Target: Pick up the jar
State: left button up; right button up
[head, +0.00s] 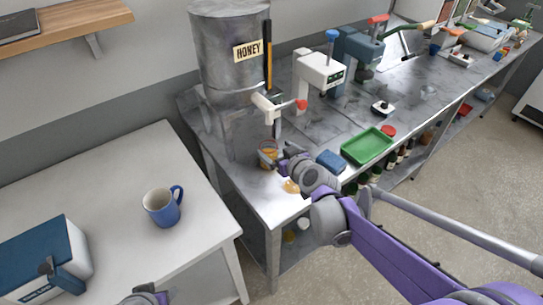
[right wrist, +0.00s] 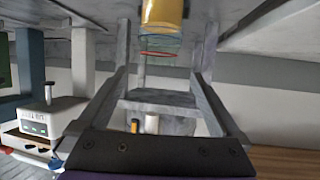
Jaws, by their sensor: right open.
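The jar (head: 267,153) is a small clear vessel with amber contents, upright on the metal bench below the honey tank's spout. In the right wrist view the jar (right wrist: 162,14) shows upside down at the top edge, partly cut off, with thin coloured rings at its mouth. My right gripper (head: 281,160) is at the jar's right side in the head view. Its open fingers (right wrist: 167,35) point towards the jar, which lies between the tip lines; I see no clear contact. Only a little of my left gripper (head: 146,296) shows at the bottom edge, away from the jar.
The honey tank (head: 232,75) stands behind the jar. A yellow patch (head: 291,186), a blue sponge-like block (head: 330,161) and a green tray (head: 367,146) lie nearby. A blue mug (head: 161,207) and a blue-white box (head: 45,260) are on the white table, with free room around the mug.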

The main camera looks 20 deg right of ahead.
aim_at(268, 145)
jog(key=x, duration=0.3)
jog(key=f+x, duration=0.1)
jog(key=x, duration=0.3)
jog(key=shift+d, duration=0.15)
jog(key=shift+s, duration=0.1)
grip_shut()
dwell(0.3)
